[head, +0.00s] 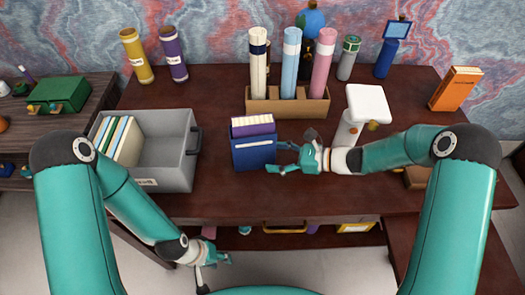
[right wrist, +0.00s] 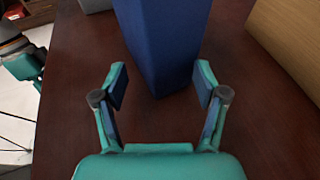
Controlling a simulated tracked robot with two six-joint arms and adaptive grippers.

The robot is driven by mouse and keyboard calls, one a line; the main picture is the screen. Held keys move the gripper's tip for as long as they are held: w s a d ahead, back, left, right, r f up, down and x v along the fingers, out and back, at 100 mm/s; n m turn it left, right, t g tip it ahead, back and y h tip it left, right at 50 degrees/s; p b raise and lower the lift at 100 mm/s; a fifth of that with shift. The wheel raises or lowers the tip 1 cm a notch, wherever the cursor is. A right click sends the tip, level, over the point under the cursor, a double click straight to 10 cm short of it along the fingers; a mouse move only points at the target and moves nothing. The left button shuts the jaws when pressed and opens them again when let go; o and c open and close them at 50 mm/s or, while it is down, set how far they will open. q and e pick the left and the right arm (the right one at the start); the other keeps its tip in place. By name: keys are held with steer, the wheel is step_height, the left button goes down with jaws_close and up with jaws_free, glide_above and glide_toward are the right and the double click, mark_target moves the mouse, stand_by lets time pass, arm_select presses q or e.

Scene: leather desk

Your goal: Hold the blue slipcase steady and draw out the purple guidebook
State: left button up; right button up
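The blue slipcase (head: 254,155) stands upright on the desk near its middle. The purple guidebook (head: 252,128) sits inside it, with its purple top and pale page edges showing above the slipcase. My right gripper (head: 279,157) is open at the slipcase's right side. In the right wrist view its fingers (right wrist: 160,86) are spread toward the near edge of the blue slipcase (right wrist: 168,45), and I cannot tell whether they touch it. My left gripper (head: 214,264) hangs low in front of the desk's front edge, far from the slipcase; its finger opening is too small to tell.
A grey bin (head: 177,177) with several books stands left of the slipcase. A cardboard holder (head: 260,107) with three tubes stands behind it. A white-topped object (head: 368,103) stands behind my right forearm. The desk between slipcase and front edge is clear.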

steer(key=shift+b+x, duration=0.55)
steer(key=shift+x, duration=0.9)
jaws_close()
steer(key=shift+o, duration=1.2)
jaws_free()
steer(key=shift+d, duration=0.1)
